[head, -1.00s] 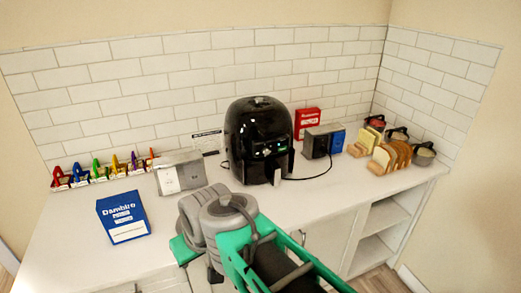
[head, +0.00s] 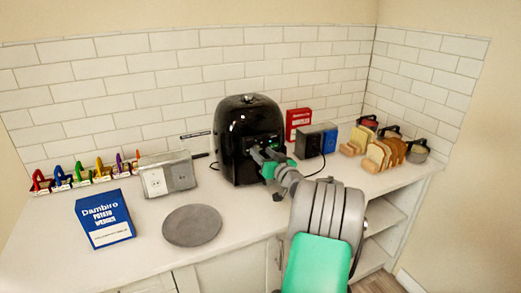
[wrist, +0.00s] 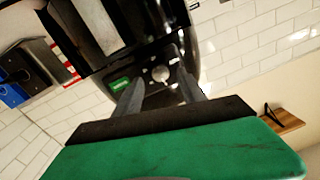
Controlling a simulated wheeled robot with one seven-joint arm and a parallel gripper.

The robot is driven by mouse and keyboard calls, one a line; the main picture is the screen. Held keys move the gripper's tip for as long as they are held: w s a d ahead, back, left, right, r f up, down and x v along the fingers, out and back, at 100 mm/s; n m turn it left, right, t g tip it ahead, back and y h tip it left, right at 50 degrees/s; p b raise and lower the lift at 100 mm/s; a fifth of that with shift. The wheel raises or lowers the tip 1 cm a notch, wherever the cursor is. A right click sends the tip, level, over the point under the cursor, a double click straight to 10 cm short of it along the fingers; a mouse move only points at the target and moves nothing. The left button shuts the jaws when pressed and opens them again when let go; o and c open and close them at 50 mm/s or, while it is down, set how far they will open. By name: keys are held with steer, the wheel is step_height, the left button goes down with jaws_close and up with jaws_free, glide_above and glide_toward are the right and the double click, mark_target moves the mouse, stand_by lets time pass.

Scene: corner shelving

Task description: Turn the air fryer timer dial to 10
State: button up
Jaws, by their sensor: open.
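The black air fryer (head: 240,122) stands on the white counter against the tiled wall. Its front panel faces my arm, and my gripper covers part of it in the head view. In the wrist view the panel shows a round silver dial (wrist: 160,74) beside a small green label (wrist: 120,84). My gripper (head: 264,152) is at the front of the air fryer. In the wrist view its two fingers (wrist: 160,90) are apart, one on each side of the dial, with nothing held between them. Whether they touch the dial, and the dial's setting, I cannot tell.
A metal outlet box (head: 168,175) stands left of the fryer. A black-and-blue box (head: 312,142), red box (head: 297,122) and bread slices (head: 380,155) stand to its right.

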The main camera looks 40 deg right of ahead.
steer(key=shift+x, duration=0.9)
steer(key=shift+c, duration=0.2)
jaws_close()
